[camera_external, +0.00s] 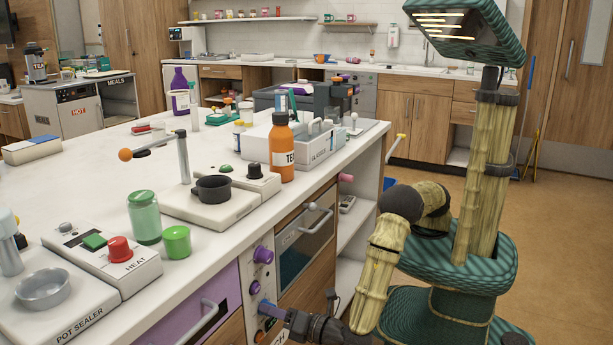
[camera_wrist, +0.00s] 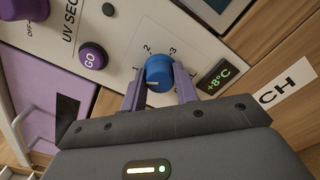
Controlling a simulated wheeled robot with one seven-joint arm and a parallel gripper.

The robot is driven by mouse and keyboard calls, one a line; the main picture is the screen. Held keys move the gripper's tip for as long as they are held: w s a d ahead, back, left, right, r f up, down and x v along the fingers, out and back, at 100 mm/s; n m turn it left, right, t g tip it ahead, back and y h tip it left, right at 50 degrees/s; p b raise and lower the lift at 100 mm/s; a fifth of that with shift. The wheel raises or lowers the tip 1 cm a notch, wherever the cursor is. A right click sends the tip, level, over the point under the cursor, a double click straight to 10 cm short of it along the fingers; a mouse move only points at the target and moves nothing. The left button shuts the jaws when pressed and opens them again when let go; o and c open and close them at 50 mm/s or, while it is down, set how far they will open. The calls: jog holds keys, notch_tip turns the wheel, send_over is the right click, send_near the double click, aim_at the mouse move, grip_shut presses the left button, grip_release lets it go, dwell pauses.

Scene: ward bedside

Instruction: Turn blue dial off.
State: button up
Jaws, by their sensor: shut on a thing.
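The blue dial (camera_wrist: 159,68) is on a pale control panel (camera_wrist: 165,22) in the wrist view. The digits 1, 2 and 3 are printed around its upper side, and a short pale mark shows low on its face. My gripper (camera_wrist: 158,88) has one purple finger on each side of the dial and is shut on it. The panel just below the dial is hidden by my gripper. In the external view my gripper (camera_external: 270,311) is at the lower front of the counter; the dial cannot be made out clearly there.
A purple GO button (camera_wrist: 92,57) and a +8°C display (camera_wrist: 214,77) flank the dial. In the external view, purple knobs (camera_external: 263,255) sit above my gripper, with an oven-like door (camera_external: 305,243) to the right. The counter (camera_external: 95,195) holds several items.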

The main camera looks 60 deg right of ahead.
jog(key=shift+n+p, duration=0.3)
jog(key=shift+p, duration=0.15)
jog(key=shift+n+p, duration=4.5)
jog(key=shift+n, duration=1.2)
jog(key=o, duration=1)
jog(key=shift+s, duration=0.15)
